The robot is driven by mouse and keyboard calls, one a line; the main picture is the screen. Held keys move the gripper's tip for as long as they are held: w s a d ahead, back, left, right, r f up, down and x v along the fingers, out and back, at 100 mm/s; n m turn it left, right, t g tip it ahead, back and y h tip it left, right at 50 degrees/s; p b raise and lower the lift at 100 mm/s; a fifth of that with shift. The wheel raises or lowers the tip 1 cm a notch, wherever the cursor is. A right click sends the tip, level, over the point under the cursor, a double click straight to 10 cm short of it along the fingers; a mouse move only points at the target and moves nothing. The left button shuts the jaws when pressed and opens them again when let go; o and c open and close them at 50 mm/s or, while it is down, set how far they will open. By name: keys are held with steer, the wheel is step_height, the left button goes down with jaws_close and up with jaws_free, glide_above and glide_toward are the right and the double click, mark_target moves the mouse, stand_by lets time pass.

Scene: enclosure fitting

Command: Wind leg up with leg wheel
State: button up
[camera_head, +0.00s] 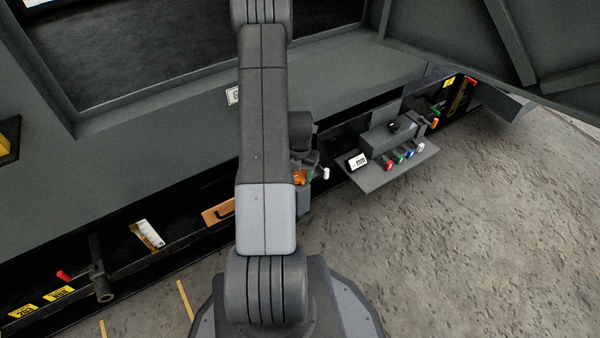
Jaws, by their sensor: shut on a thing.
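My arm rises through the middle of the picture and covers what lies behind it. My gripper's fingers do not show, so what they hold cannot be seen. A dark post with a crossbar (99,281) stands at the lower left, with a red knob (63,275) beside it. I cannot tell whether this is the leg wheel. Beside my arm, partly hidden, are an orange part (300,177) and a white knob (326,173). The leg cannot be made out for certain.
A grey shelf (380,180) with several coloured knobs juts out at right of centre. A white scale plate (147,235) and yellow labels (58,293) sit at the left. Open grey panels (490,40) hang at the upper right. The concrete floor (480,250) is clear at the lower right.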

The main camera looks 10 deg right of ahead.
mark_target(300, 175)
steer(key=shift+n, duration=1)
steer(key=o, duration=1)
steer(key=shift+c, duration=0.2)
steer(key=shift+r, duration=0.1)
step_height(300, 175, up, 14)
steer(key=p, duration=0.4)
steer(key=shift+f, duration=0.2)
step_height(300, 175, down, 14)
steer(key=b, duration=0.4)
steer(key=shift+r, duration=0.1)
